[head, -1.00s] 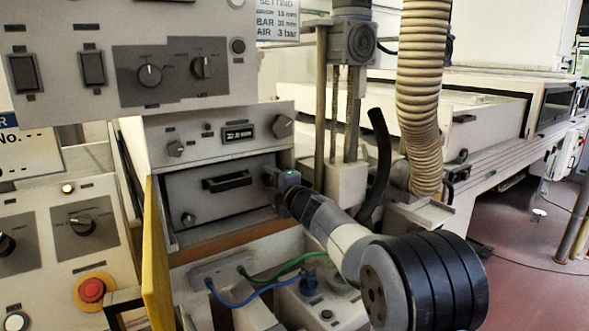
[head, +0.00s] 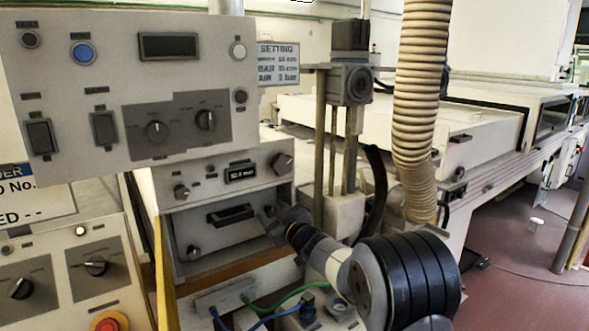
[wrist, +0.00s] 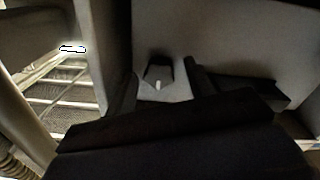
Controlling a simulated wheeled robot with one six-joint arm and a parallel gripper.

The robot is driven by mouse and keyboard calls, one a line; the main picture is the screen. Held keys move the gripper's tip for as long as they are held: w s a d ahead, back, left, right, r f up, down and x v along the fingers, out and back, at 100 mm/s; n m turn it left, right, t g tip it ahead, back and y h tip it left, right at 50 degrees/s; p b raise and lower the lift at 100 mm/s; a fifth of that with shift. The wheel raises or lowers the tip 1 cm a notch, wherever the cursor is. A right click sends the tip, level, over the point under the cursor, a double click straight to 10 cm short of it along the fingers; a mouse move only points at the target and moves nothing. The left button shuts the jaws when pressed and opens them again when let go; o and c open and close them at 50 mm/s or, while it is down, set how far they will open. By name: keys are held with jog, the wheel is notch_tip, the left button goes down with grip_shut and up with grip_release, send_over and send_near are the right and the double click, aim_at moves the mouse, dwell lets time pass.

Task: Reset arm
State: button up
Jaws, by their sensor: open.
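My gripper (head: 277,222) is in the middle of the head view, at the end of my arm. It is beside the right edge of the grey drawer-like front panel (head: 205,243) of the instrument box. It is small and dark there, and I cannot tell whether it touches the panel. In the wrist view my gripper (wrist: 160,90) shows as dark fingers set apart, above a large dark body that fills the bottom. A pale surface with a small dark recess and light peg (wrist: 158,80) lies beyond the fingers. I see nothing held.
A control panel (head: 75,85) with knobs and switches overhangs at upper left. A red emergency button (head: 108,322) is at lower left. A ribbed hose (head: 420,110) hangs right of the metal column (head: 350,120). Green and blue cables (head: 290,300) lie below my arm. Reddish floor is open at right.

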jog(key=m+p, duration=0.4)
jog(key=shift+d+r+m, duration=0.1)
jog(key=shift+m, duration=0.2)
jog(key=shift+s+d, duration=0.15)
jog(key=shift+s, duration=0.1)
jog(key=shift+s+d+b, duration=0.15)
jog(key=shift+s+b, duration=0.05)
jog(key=shift+b, duration=0.1)
